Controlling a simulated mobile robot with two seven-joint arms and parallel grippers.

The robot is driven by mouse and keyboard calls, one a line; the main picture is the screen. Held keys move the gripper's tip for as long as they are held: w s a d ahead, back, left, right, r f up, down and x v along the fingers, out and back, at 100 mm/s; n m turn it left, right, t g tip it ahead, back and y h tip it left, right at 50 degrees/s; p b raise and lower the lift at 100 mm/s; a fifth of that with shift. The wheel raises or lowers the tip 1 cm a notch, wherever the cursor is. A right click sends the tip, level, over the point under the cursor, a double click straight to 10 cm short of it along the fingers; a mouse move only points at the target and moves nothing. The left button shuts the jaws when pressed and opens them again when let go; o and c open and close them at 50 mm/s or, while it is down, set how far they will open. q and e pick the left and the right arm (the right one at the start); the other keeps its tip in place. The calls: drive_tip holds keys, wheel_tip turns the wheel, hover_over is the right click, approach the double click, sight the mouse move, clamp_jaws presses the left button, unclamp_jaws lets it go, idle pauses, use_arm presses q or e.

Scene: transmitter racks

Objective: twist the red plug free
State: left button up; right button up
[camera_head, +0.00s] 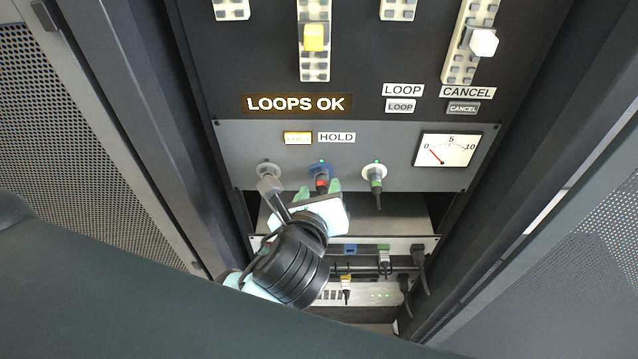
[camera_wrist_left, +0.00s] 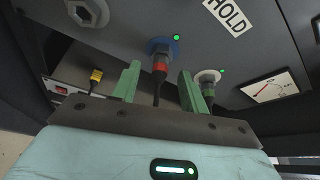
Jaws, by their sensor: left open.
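The red plug (camera_head: 321,182) sits in a blue-ringed socket (camera_head: 320,170) on the grey panel, with a green light lit above it. In the left wrist view the red plug (camera_wrist_left: 160,66) stands between the two green fingers, its dark cable hanging down. My left gripper (camera_head: 318,192) is open, its fingers on either side of the plug and cable; I cannot tell whether they touch it. In the left wrist view the gripper (camera_wrist_left: 158,85) shows a gap on both sides of the plug. My right gripper is not in view.
A green-banded plug (camera_head: 376,184) sits in a white socket close to the right, with its own cable. An empty-looking grey socket (camera_head: 268,172) is at the left. A meter (camera_head: 447,149) is at the right. Below are a shelf and several cabled connectors. Rack posts stand on both sides.

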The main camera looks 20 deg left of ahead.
use_arm(q)
drive_tip(key=shift+w+f, duration=0.1)
drive_tip(key=shift+w, duration=0.05)
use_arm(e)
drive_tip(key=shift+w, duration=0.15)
use_arm(q)
drive_tip(key=shift+c, duration=0.3)
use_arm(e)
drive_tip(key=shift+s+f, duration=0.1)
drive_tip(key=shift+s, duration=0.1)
use_arm(q)
clamp_jaws()
drive_tip(key=shift+a+f+n+t+h, duration=0.15)
drive_tip(key=shift+n+h, duration=0.15)
drive_tip(key=shift+n, duration=0.15)
drive_tip(key=shift+a+n+t+h, duration=0.15)
drive_tip(key=shift+n+h, duration=0.15)
drive_tip(key=shift+n, duration=0.15)
drive_tip(key=shift+n+t+h, duration=0.3)
drive_tip(key=shift+n+h, duration=0.1)
drive_tip(key=shift+n, duration=0.3)
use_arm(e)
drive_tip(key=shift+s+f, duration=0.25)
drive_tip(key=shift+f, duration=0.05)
